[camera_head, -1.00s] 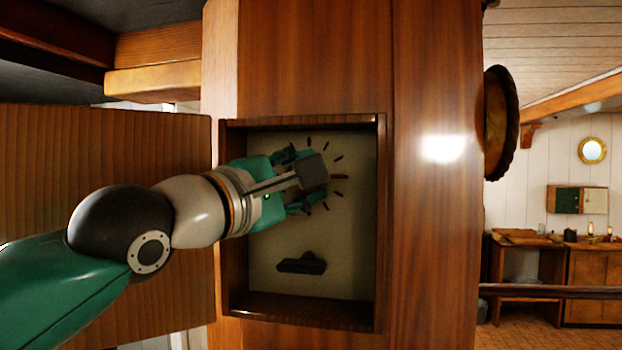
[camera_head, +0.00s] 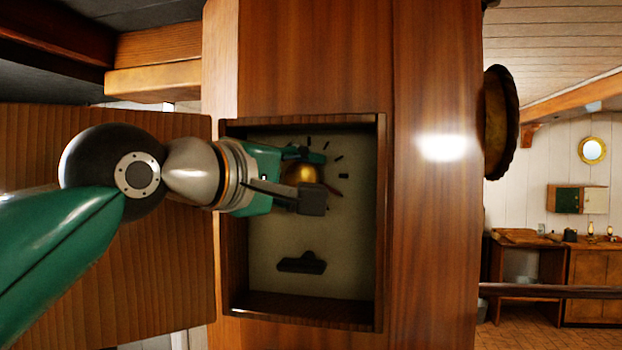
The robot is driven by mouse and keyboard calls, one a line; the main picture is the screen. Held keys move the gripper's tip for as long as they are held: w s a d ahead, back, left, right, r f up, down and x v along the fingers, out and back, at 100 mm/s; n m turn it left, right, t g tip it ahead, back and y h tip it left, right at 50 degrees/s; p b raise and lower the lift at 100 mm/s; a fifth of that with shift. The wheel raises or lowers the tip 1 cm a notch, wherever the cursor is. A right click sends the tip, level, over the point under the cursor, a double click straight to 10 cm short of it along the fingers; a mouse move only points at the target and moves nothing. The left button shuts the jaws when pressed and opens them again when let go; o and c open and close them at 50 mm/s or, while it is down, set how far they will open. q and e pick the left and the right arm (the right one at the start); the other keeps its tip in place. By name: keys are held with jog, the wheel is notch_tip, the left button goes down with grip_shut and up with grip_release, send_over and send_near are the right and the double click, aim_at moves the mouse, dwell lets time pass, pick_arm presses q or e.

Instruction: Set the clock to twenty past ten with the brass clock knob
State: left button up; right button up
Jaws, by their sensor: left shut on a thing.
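The clock is a pale dial (camera_head: 350,235) with dark hour marks, set inside an open wooden case. The brass clock knob (camera_head: 301,174) is a round golden knob at the middle of the marks. My left gripper (camera_head: 307,178) comes in from the left and is shut on the knob, one finger above it and one below. A thin reddish-brown hand (camera_head: 325,187) shows just right of the knob, partly covered by the lower finger. The marks on the left and bottom are hidden by the gripper, so I cannot read the time. My right gripper is out of view.
The case's wooden frame (camera_head: 380,230) closely surrounds the gripper. A dark piece (camera_head: 301,263) sits low on the dial plate. A wooden door (camera_head: 150,270) stands open at left behind my arm. A round brass-coloured object (camera_head: 500,122) juts from the right side.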

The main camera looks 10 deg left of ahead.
pick_arm(q)
jog(key=shift+d+f, duration=0.1)
jog(key=shift+f, duration=0.15)
jog(key=o, duration=1.1)
jog(key=shift+w+r, duration=0.1)
jog(key=shift+o, duration=0.2)
jog(key=shift+r, duration=0.1)
jog(key=shift+s+a, duration=0.2)
jog(key=shift+s, duration=0.2)
jog(key=v, duration=1.1)
